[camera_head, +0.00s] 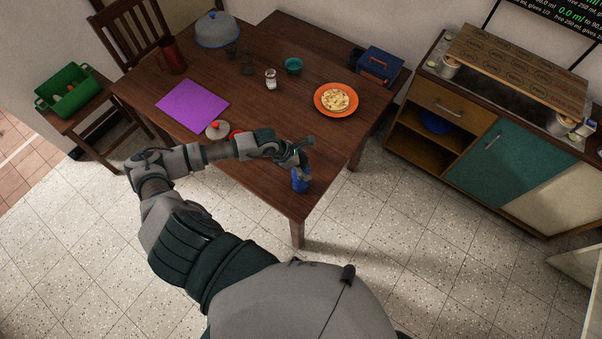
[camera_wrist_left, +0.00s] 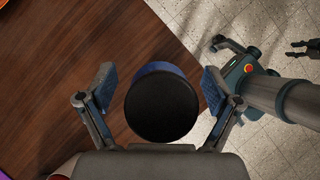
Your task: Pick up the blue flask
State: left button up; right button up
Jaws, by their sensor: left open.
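The blue flask (camera_head: 299,182) stands upright at the near corner of the brown table. In the left wrist view the flask (camera_wrist_left: 162,104) shows from above, with a round black lid and a blue rim behind it. My left gripper (camera_head: 303,160) is right above and around the flask's top in the head view. In the left wrist view my left gripper (camera_wrist_left: 160,90) is open, with one finger on each side of the flask. Small gaps show between the fingers and the flask.
An orange plate of food (camera_head: 320,108) lies behind the flask. A purple mat (camera_head: 192,105), a lidded pot (camera_head: 217,130), a small jar (camera_head: 270,79) and a teal bowl (camera_head: 293,65) are farther off. The table edge (camera_head: 336,187) is close beside the flask.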

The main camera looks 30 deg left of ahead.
pick_arm(q)
jog(key=shift+w+f, duration=0.1)
jog(key=shift+f, duration=0.1)
jog(key=shift+d, duration=0.1)
grip_shut()
jog(key=shift+r, duration=0.1)
